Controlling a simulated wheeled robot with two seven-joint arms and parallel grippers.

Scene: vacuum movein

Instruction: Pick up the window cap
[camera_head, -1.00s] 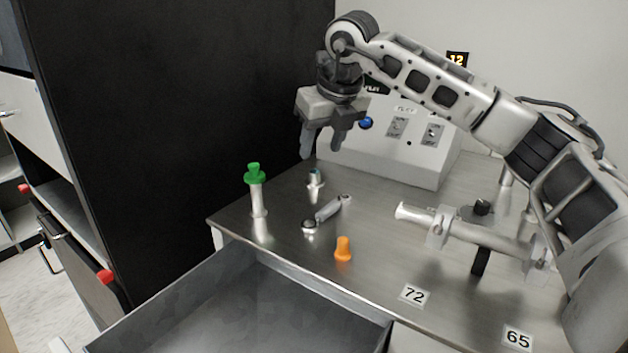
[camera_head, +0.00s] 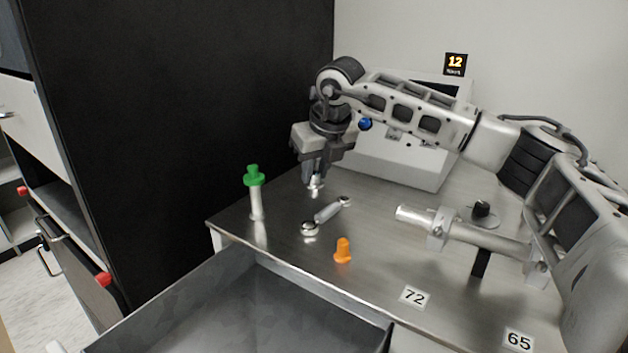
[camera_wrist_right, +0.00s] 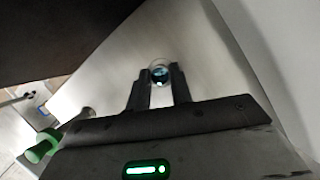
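The window cap (camera_head: 315,190) is a small shiny metal piece standing near the back left of the steel bench. In the right wrist view the window cap (camera_wrist_right: 160,73) shows a round, bluish glass top. My right gripper (camera_head: 314,178) has come down over it, pointing downward. In the wrist view the right gripper's (camera_wrist_right: 160,79) two fingers are apart, with the cap between their tips. A thin gap seems to show beside the cap, so I see no firm grip. The fingers partly hide the cap in the head view. My left gripper is not in view.
A metal double-ended fitting (camera_head: 327,213) and an orange cap (camera_head: 343,251) lie in front. A metal pipe assembly (camera_head: 470,235) is at right. A white instrument box (camera_head: 400,160) stands behind. An open drawer (camera_head: 240,310) juts out in front.

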